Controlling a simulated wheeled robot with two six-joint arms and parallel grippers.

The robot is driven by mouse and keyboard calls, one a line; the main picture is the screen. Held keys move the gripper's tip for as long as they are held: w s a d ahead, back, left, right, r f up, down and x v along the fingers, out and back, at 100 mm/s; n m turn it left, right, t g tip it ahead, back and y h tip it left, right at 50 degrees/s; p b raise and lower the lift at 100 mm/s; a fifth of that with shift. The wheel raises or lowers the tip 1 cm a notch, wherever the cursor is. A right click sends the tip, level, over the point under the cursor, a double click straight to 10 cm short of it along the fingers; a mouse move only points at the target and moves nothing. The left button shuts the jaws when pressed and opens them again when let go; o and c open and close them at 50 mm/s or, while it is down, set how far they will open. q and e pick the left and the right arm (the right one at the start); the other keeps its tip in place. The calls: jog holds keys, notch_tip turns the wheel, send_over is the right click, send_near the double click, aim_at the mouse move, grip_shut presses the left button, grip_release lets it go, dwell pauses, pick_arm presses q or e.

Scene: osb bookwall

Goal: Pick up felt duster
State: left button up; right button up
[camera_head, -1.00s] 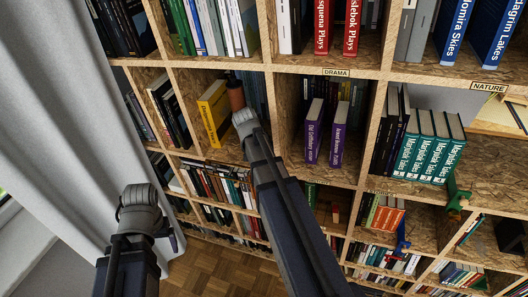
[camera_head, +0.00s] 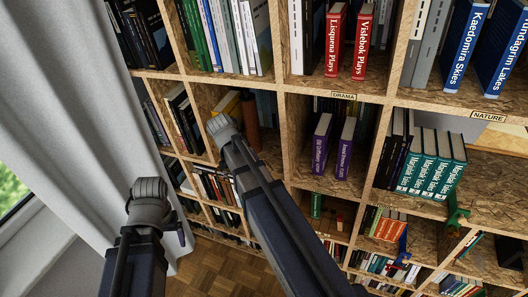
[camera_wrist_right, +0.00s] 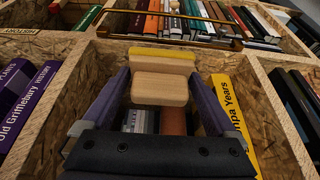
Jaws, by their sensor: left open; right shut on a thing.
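The felt duster (camera_wrist_right: 160,90), a pale wooden block with a yellow layer along its far side, sits between the two fingers of my right gripper (camera_wrist_right: 158,78) in the right wrist view. The right gripper is shut on it, in front of a shelf compartment. In the head view my right arm reaches to that compartment; its fingers and the duster are hidden behind the wrist. My left gripper (camera_head: 178,232) is open and empty, low at the left by the curtain, away from the duster; its fingertips are mostly hidden.
The compartment holds a yellow book (camera_wrist_right: 232,115) and a brown cylinder (camera_head: 251,112). OSB dividers (camera_head: 280,135) stand close around it. Purple books (camera_head: 333,147) are in the compartment to the right. A grey curtain (camera_head: 70,110) hangs at the left. Parquet floor (camera_head: 215,272) shows below.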

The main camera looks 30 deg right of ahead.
jog(key=a, duration=0.9)
jog(key=shift+w, duration=0.35)
jog(key=shift+a, duration=0.1)
